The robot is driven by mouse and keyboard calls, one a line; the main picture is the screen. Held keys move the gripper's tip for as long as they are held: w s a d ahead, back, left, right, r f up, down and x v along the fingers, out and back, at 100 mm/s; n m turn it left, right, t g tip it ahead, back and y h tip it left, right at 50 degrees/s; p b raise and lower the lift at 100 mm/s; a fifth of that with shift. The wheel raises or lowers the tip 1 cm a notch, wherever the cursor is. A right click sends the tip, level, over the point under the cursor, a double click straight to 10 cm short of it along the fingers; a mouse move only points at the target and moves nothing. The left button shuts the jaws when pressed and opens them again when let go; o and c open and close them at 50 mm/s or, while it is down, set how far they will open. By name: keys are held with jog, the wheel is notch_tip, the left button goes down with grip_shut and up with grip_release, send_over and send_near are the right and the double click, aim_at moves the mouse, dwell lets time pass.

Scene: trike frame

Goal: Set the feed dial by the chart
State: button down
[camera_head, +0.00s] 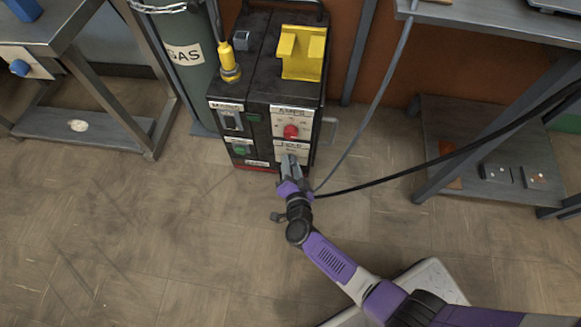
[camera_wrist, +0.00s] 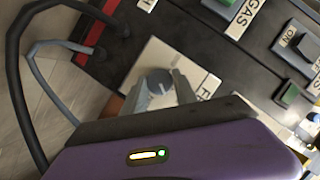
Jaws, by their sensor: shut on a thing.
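The grey round feed dial (camera_wrist: 158,80) sits on a pale plate (camera_wrist: 146,58) on the machine's dark front, in the wrist view. Only an "F" of the plate's lettering shows clearly beside my fingers. My gripper (camera_wrist: 160,92) has one finger on each side of the dial and is shut on it. In the head view my gripper (camera_head: 289,163) reaches the lower right of the machine (camera_head: 255,95) front and hides the dial there. The dial's pointer and scale marks are too small to read. I cannot make out a chart in either view.
A red knob (camera_head: 291,131) on a white plate sits just above my gripper. A green switch (camera_head: 240,149) is to its left. A "GAS" cylinder (camera_head: 187,75) stands left of the machine. Cables run to the right from the machine's lower front.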

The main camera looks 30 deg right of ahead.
jog(key=m+t+b, duration=0.1)
jog(key=m+b, duration=0.2)
jog(key=shift+s+f+m+t+y, duration=0.1)
jog(key=shift+f+m+t+y, duration=0.2)
jog(key=shift+t+y, duration=0.1)
jog(key=m+t, duration=0.1)
jog(key=m, duration=0.2)
jog(key=shift+m+t+b, duration=0.3)
jog(key=shift+b, duration=0.05)
jog(key=shift+m+t, duration=0.4)
jog(key=shift+m, duration=0.7)
jog(key=shift+d, duration=0.1)
jog(key=c, duration=1)
grip_release()
jog(key=shift+o, duration=0.2)
jog(key=p+v, duration=0.1)
jog(key=v, duration=0.6)
jog(key=shift+s+p, duration=0.35)
jog(key=shift+p, duration=0.05)
jog(key=shift+f, duration=0.1)
